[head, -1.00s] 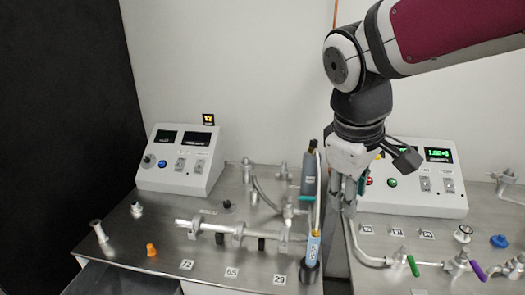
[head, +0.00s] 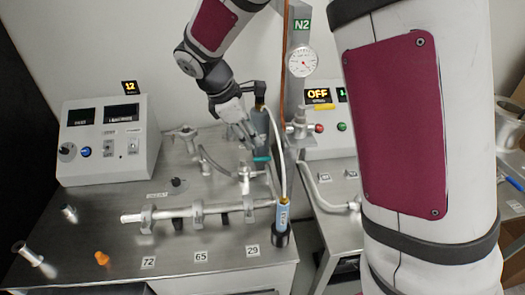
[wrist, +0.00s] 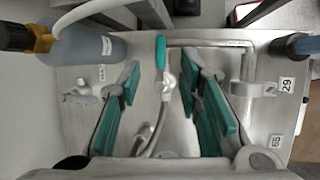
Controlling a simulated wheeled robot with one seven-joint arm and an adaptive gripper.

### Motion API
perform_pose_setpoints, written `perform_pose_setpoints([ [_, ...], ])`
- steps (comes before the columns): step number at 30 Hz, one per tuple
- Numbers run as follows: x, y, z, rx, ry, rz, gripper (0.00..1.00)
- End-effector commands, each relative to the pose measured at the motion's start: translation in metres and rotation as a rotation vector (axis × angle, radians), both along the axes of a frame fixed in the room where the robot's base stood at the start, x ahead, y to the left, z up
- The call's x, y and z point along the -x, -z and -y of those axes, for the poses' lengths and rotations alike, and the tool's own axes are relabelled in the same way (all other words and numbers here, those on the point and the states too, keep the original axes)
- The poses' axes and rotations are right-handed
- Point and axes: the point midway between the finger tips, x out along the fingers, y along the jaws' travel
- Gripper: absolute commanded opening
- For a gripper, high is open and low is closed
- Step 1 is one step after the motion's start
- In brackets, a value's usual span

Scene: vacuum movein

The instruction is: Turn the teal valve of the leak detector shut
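The teal valve handle (head: 262,159) sits on metal fittings on the left steel bench, beside a grey bottle (head: 260,122). In the wrist view the teal handle (wrist: 160,52) is a short bar pointing to the top of the picture, with its silver valve body below it. My gripper (head: 252,138) is above and close to the valve in the head view. In the wrist view my gripper (wrist: 165,88) is open, with its teal-padded fingers left and right of the valve and gaps on both sides. I cannot tell how far above the handle the fingertips are.
A horizontal metal pipe (head: 185,213) lies along the bench front. A control box (head: 108,138) stands at the left. A pressure gauge (head: 302,62) is on a post behind.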

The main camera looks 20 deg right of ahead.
Motion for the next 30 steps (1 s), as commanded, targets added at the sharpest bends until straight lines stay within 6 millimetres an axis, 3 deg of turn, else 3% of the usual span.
perform_pose_setpoints([
  [9, -0.005, 0.057, 0.026, 0.0, 0.004, -0.004, 0.32],
  [15, -0.008, 0.079, 0.036, 0.0, 0.003, -0.002, 0.32],
  [28, -0.009, 0.087, 0.04, -0.001, 0.002, 0.001, 0.32],
  [30, -0.009, 0.087, 0.04, -0.001, 0.002, 0.001, 0.19],
])
